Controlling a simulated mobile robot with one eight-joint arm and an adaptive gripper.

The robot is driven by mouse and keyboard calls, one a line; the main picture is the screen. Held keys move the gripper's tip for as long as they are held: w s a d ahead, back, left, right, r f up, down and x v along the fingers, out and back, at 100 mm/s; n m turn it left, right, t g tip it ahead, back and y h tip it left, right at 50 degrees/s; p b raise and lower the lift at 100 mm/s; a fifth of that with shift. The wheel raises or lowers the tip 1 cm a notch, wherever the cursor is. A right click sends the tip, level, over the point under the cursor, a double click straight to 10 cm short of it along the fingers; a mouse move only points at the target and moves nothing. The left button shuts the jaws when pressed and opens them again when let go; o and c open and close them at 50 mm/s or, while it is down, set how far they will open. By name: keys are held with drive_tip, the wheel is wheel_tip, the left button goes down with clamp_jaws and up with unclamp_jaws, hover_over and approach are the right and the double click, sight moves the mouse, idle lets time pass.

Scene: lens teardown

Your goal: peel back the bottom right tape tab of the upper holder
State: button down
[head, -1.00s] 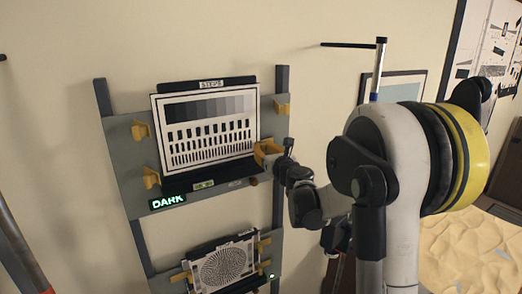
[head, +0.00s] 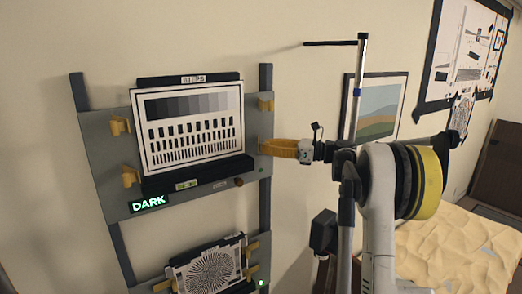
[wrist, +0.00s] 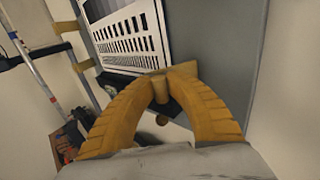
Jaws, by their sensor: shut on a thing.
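The upper holder (head: 105,158) is a grey panel on two dark uprights, bearing a step chart (head: 190,122) with grey patches and black bars. Yellow tape tabs show at top left (head: 120,125), bottom left (head: 131,176) and top right (head: 265,104). My gripper (head: 263,147) reaches in from the right to the chart's bottom right corner. In the wrist view its yellow ribbed fingers (wrist: 160,88) close on the bottom right tape tab (wrist: 184,70), beside the chart's edge. The fingers hide most of this tab in the head view; how far it is lifted cannot be told.
A green "DARK" sign (head: 150,203) is on the holder's lower left. A lower holder carries a radial-pattern chart (head: 207,268) with yellow tabs. A framed landscape (head: 384,105) and a large chart (head: 470,55) hang to the right. Bare wall lies between.

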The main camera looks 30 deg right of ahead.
drive_tip(key=shift+d+f+n+g+y, duration=0.1)
drive_tip(key=shift+d+n+g+y, duration=0.5)
drive_tip(key=shift+n+g+y, duration=0.4)
drive_tip(key=shift+s, duration=0.1)
drive_tip(key=c, duration=1.4)
unclamp_jaws()
drive_tip(key=shift+d, duration=0.1)
drive_tip(key=v, duration=1.2)
drive_tip(key=shift+r, duration=0.25)
